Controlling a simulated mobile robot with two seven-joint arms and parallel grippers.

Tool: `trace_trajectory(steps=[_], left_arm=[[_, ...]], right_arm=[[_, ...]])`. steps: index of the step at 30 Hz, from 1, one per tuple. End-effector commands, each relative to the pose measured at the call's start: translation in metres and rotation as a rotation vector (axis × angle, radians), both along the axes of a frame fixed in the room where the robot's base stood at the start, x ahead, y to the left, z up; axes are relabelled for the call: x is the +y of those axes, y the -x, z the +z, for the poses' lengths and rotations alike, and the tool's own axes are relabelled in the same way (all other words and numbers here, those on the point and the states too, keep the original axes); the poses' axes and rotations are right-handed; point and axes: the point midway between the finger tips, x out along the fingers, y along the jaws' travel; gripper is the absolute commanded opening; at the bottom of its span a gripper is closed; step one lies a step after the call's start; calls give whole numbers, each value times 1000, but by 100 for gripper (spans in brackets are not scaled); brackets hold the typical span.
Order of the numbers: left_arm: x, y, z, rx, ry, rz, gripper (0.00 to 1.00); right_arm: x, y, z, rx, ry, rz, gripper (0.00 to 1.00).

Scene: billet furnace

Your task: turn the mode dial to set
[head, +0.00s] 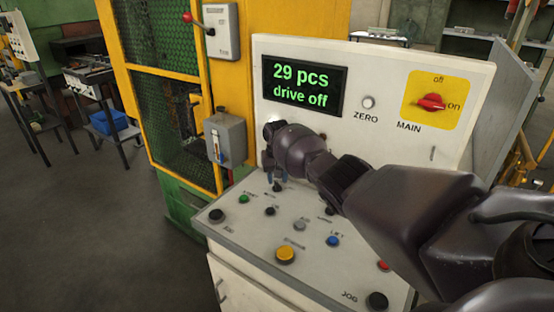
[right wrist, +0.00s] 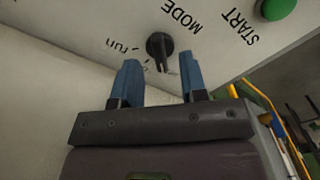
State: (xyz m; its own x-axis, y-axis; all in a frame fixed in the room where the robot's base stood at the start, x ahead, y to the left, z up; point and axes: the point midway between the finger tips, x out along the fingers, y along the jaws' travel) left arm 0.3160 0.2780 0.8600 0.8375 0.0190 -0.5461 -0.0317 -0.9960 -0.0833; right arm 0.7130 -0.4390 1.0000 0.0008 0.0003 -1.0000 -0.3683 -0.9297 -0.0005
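The mode dial (right wrist: 160,46) is a black knob with a pointer, beside the word MODE in the right wrist view. Its pointer aims down in that picture, away from the word "run" at its left. No "set" label can be read. My right gripper (right wrist: 162,76) is open, its two blue fingers apart, with the dial just beyond and between the tips, apart from them. In the head view my right gripper (head: 276,176) hangs over the back of the sloping panel, at a small black knob (head: 277,187) that seems to be the dial. My left gripper is out of view.
The panel (head: 230,216) carries several buttons, including a green one (right wrist: 279,8) by START and a yellow one (head: 286,255). A display (head: 303,86) reads "29 pcs drive off". The red MAIN switch (head: 431,102) is on the upright board. A yellow mesh cage (head: 205,95) stands left.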

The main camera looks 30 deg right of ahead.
Motion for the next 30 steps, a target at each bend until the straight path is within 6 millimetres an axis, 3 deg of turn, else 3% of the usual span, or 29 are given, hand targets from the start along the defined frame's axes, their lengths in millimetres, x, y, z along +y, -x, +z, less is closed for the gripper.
trace_trajectory(steps=[9, 15, 30], left_arm=[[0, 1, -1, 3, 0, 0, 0], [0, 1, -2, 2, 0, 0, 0], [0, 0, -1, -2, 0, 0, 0]], right_arm=[[-1, 0, 55, -2, 1, 1, 39], [-1, 0, 77, -1, 1, 0, 39], [0, 0, 84, 1, 1, 0, 39]])
